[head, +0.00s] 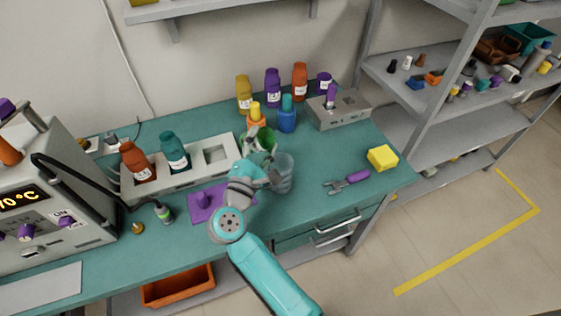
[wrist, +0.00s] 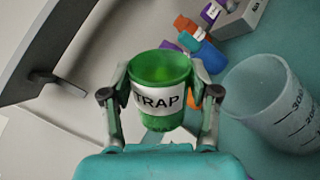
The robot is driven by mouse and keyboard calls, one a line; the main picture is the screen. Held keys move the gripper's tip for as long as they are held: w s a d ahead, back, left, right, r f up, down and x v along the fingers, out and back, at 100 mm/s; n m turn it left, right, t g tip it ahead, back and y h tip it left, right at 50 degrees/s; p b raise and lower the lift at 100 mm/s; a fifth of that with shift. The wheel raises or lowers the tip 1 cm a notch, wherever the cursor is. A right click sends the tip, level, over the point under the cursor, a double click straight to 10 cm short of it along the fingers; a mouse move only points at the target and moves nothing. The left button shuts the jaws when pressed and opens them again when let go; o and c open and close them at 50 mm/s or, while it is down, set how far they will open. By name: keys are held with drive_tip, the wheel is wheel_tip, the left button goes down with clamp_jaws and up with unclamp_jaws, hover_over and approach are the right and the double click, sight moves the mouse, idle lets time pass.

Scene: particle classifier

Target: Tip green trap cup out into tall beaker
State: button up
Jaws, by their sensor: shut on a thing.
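The green trap cup (wrist: 160,72) has a white label reading TRAP. My gripper (wrist: 160,92) is shut on it, one finger on each side, in the wrist view. In the head view the cup (head: 262,138) is partly hidden by my gripper (head: 258,157) and is held above the bench. Its mouth shows green inside; I cannot tell how much it holds. The tall beaker (head: 283,172) is clear with a graduated scale and stands on the bench just right of my gripper. It also shows at the right in the wrist view (wrist: 262,100), apart from the cup.
Behind the cup stand a blue bottle (head: 287,118) and several other bottles. A white rack (head: 150,182) with an orange-red and a teal bottle is at left. A purple mat (head: 222,200) lies in front. A yellow sponge (head: 382,158) and purple-handled tool (head: 356,177) lie at right.

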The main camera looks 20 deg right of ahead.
drive_tip(key=shift+s+d+r+m+h, duration=0.1)
drive_tip(key=shift+r+m+h, duration=0.05)
drive_tip(key=shift+m, duration=0.45)
drive_tip(key=shift+r+m+h, duration=0.1)
drive_tip(key=shift+m+h, duration=0.05)
drive_tip(key=shift+m, duration=0.45)
drive_tip(key=shift+s+d+f+m, duration=0.15)
drive_tip(key=shift+f+m, duration=0.45)
drive_tip(key=shift+m, duration=0.4)
drive_tip(key=shift+s+d+r+m+g+h, duration=0.15)
drive_tip(key=shift+s+d+m+g+h, duration=0.25)
drive_tip(key=shift+m, duration=0.5)
idle(0.4)
drive_tip(key=shift+s+d+r+m, duration=0.15)
drive_tip(key=shift+d+m, duration=0.05)
drive_tip(key=shift+m, duration=0.9)
idle(0.3)
drive_tip(key=shift+p, duration=0.3)
idle(1.5)
drive_tip(key=shift+a+n, duration=0.1)
drive_tip(key=shift+n, duration=0.6)
drive_tip(key=n, duration=0.1)
drive_tip(key=w+a+n, duration=0.1)
drive_tip(key=shift+w+a+f+n, duration=0.1)
drive_tip(key=shift+f+n, duration=0.2)
drive_tip(key=shift+n, duration=0.1)
drive_tip(key=shift+r+n, duration=0.2)
drive_tip(key=shift+n, duration=0.1)
